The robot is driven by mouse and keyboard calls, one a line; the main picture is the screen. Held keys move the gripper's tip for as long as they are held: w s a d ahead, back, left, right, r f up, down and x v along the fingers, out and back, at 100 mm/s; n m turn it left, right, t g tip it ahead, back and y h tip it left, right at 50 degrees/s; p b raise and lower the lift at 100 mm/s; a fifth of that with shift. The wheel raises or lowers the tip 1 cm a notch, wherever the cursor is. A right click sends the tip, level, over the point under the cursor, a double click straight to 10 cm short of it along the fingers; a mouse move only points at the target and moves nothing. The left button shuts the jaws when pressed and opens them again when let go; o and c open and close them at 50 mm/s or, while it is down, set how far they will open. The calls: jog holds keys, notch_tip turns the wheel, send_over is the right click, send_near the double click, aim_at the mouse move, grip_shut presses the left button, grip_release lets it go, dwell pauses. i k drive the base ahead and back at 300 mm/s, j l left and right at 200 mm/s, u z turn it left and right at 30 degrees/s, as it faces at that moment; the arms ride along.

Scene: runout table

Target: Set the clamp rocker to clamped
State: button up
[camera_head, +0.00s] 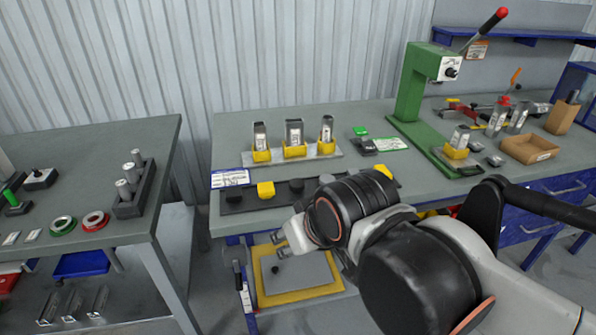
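I cannot tell for certain which part is the clamp rocker. A small black block (367,146) sits on the right bench, with a green piece (360,131) just behind it and a green-edged card (390,144) beside it. Their details are too small to read, so no switch position shows. My gripper (281,243) is low in the middle of the picture, in front of the bench's front edge and apart from these parts. Its fingers are small and partly covered by my black wrist, so I cannot tell whether it is open.
Yellow holders with metal parts stand on a plate (337,153). A dark strip (295,193) with yellow blocks lies nearer the front. A green press (412,85), cardboard tray (530,148) and red-handled clamps are at right. A separate left bench (100,195) holds rings and a black rack (135,195).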

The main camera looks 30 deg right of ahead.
aim_at(368, 145)
jog(key=i+l+z, duration=0.2)
jog(key=z, duration=0.2)
jog(key=i+l+z, duration=0.1)
jog(key=i+z, duration=0.45)
jog(key=z, duration=0.2)
